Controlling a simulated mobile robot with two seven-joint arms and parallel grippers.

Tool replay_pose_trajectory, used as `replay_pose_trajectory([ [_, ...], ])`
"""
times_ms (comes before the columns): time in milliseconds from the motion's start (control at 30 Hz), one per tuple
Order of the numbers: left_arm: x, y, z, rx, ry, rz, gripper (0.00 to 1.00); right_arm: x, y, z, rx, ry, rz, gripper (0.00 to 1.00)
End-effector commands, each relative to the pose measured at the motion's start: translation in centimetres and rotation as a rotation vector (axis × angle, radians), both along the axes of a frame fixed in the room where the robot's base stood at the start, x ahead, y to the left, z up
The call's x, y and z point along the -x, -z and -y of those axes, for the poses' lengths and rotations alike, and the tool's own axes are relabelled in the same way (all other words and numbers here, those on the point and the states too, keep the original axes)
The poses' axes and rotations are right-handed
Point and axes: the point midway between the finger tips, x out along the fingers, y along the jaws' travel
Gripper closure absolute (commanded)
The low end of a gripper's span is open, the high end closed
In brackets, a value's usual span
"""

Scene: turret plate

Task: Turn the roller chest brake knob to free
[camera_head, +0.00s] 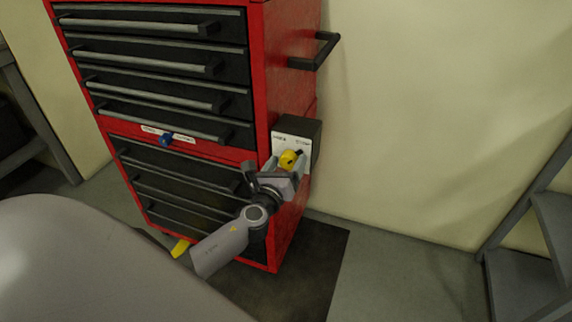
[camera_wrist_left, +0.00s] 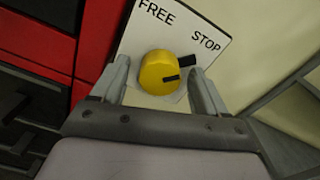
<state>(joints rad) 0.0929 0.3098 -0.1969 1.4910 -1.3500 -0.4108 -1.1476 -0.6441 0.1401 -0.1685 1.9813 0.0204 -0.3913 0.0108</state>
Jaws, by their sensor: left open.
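The yellow brake knob (camera_head: 289,159) sits on a white plate (camera_head: 293,142) on a dark box at the right side of the red roller chest (camera_head: 285,100). In the left wrist view the knob (camera_wrist_left: 159,73) is round with a black pointer aimed right, towards the STOP label (camera_wrist_left: 206,41). The FREE label (camera_wrist_left: 156,12) is at the plate's upper left. My left gripper (camera_wrist_left: 160,78) is open, with one finger on each side of the knob and visible gaps to it. In the head view the gripper (camera_head: 287,168) is just below and in front of the knob. My right gripper is not seen.
The chest has several dark drawers with grey handles and a black side handle (camera_head: 318,50). A small blue knob (camera_head: 166,139) is on a labelled strip. A yellow pedal (camera_head: 180,247) is near the floor. A grey shelf frame (camera_head: 520,215) stands at the right, with clear floor before it.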

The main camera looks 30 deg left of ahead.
Motion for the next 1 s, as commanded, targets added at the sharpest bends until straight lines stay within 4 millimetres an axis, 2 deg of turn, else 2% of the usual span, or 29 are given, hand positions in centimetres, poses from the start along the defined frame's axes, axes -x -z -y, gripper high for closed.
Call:
replay_pose_trajectory([
  [267, -0.13, -0.01, -0.03, 0.001, 0.000, 0.000, 0.26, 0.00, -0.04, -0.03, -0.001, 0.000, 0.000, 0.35],
  [433, -0.11, 0.00, -0.02, 0.001, 0.000, 0.000, 0.82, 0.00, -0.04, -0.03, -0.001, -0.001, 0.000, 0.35],
  [767, -0.09, 0.06, -0.01, 0.030, 0.000, 0.008, 0.82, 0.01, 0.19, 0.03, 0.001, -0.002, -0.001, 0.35],
  [1000, -0.08, 0.21, 0.02, 0.152, 0.002, 0.037, 0.82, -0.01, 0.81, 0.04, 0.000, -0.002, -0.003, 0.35],
])
